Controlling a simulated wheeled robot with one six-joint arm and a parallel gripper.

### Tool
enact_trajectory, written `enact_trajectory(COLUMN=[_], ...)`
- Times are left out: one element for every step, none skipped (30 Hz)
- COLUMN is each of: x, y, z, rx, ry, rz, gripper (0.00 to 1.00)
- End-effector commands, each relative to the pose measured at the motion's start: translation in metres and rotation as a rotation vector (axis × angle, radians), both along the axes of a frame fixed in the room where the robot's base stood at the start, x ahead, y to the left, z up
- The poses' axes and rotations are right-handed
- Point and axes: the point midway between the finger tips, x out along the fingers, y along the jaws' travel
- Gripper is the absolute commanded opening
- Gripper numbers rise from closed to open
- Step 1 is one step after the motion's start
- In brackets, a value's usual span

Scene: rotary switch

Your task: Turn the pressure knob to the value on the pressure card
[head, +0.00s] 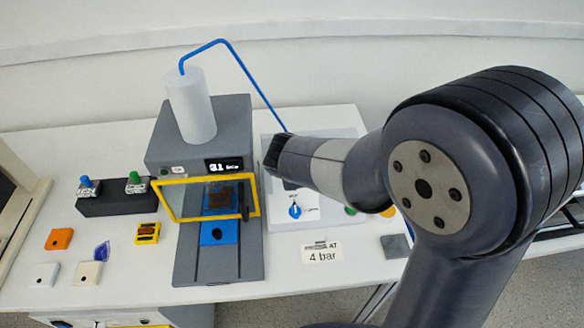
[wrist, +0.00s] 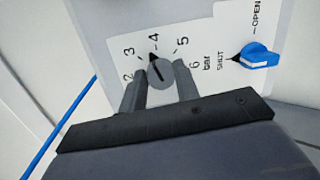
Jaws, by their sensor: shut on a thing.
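The pressure knob (wrist: 160,73) is a round grey dial on a white panel, with a scale in bar around it. Its dark pointer is tilted slightly left of straight up and points at or very close to the 4 mark. My gripper (wrist: 159,84) is shut on the knob, one finger on each side. In the head view my gripper (head: 275,153) is at the panel (head: 283,207) and hides the knob. The pressure card (head: 322,254) stands at the table's front and reads 4 bar.
A blue valve handle (wrist: 260,54) beside the knob points to SHUT; it also shows in the head view (head: 295,211). A grey machine (head: 220,262) with a yellow-framed guard (head: 167,203) stands left of the panel. A blue tube (head: 250,84) runs to the panel. Its small display is hard to read.

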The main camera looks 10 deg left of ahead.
Motion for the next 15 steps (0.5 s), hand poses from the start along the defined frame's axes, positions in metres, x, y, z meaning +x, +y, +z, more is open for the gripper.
enact_trajectory(x=[0.0000, 0.0000, -0.0001, -0.0002, -0.0002, -0.0004, -0.0005, -0.0004, -0.0005, -0.0006, -0.0005, -0.0005, -0.0006, -0.0006, -0.0006], y=[-0.0004, -0.0005, -0.0006, -0.0006, -0.0006, -0.0006, -0.0006, -0.0007, -0.0007, -0.0006, -0.0007, -0.0007, -0.0007, -0.0007, -0.0007], z=[-0.0022, -0.0022, -0.0023, -0.0024, -0.0024, -0.0025, -0.0024, -0.0024, -0.0022, -0.0021, -0.0020, -0.0018, -0.0018, -0.0016, -0.0015], rx=[0.023, 0.038, 0.054, 0.067, 0.079, 0.095, 0.105, 0.115, 0.128, 0.136, 0.143, 0.151, 0.157, 0.162, 0.170], ry=[0.006, 0.010, 0.015, 0.018, 0.021, 0.026, 0.029, 0.031, 0.034, 0.037, 0.039, 0.041, 0.042, 0.044, 0.046], rz=[-0.030, -0.049, -0.070, -0.086, -0.101, -0.119, -0.131, -0.143, -0.159, -0.169, -0.178, -0.188, -0.196, -0.203, -0.211], gripper=[0.07, 0.07, 0.07, 0.07, 0.07, 0.07, 0.07, 0.07, 0.07, 0.07, 0.07, 0.07, 0.07, 0.07, 0.07])
